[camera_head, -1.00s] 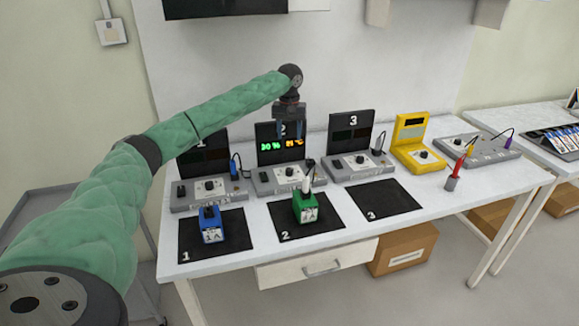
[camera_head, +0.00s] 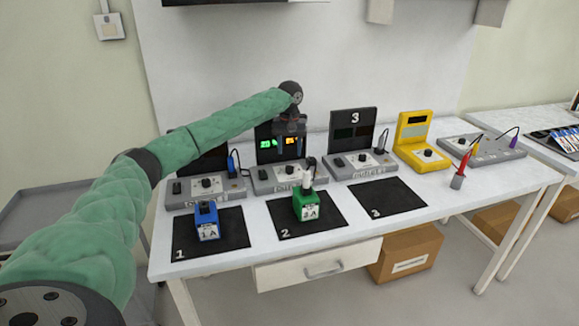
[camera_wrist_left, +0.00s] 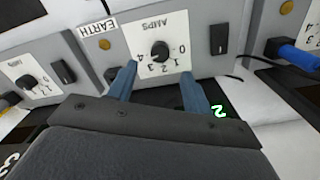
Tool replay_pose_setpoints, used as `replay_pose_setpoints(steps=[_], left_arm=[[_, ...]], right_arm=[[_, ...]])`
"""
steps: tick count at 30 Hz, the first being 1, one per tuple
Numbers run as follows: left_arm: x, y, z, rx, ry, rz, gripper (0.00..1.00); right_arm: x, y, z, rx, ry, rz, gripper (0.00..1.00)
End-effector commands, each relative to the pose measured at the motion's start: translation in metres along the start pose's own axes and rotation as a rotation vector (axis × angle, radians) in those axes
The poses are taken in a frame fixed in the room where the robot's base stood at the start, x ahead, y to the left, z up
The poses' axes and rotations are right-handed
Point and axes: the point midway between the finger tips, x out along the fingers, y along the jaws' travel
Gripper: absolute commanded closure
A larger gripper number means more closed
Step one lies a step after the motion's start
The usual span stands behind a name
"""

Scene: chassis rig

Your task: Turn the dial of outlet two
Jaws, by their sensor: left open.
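Outlet two is the middle grey unit (camera_head: 262,187), with a black display panel (camera_head: 264,131) behind it showing lit green and orange digits. Its dial (camera_head: 289,169) is a small black knob on a white plate. In the left wrist view the dial (camera_wrist_left: 160,50) sits on a plate marked AMPS and numbered 0 to 4; its pointer direction is too small to tell. My left gripper (camera_head: 290,151) is open and points down above outlet two, partly hiding the display. In the left wrist view the gripper's blue fingers (camera_wrist_left: 158,86) frame the dial, apart from it. My right gripper is out of view.
A green block (camera_head: 307,206) with a plug stands on mat 2, a blue block (camera_head: 207,222) on mat 1. Mat 3 (camera_head: 385,199) is bare. Outlet three (camera_head: 357,166) and a yellow meter (camera_head: 413,140) stand to the right. A black switch (camera_wrist_left: 219,39) sits beside the dial.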

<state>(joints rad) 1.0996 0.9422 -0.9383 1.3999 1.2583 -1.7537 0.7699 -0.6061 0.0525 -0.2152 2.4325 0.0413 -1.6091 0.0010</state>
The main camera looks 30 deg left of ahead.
Motion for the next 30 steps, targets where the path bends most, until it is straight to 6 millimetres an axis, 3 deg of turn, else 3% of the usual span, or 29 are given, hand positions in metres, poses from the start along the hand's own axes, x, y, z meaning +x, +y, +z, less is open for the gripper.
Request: replay_pose_setpoints(steps=[12, 25, 26, 30], left_arm=[[0.055, 0.0, 0.001, 0.0, -0.001, 0.0, 0.5], [0.067, 0.0, 0.0, 0.0, 0.0, 0.0, 0.5], [0.067, 0.0, 0.0, 0.0, 0.0, 0.0, 0.52], [0.067, 0.0, 0.0, 0.0, 0.0, 0.0, 0.79]], right_arm=[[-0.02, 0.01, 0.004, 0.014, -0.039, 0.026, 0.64], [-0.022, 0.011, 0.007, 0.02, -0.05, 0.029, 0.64], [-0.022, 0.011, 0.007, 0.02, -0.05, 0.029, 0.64], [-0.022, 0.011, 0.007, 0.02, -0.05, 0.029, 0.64]])
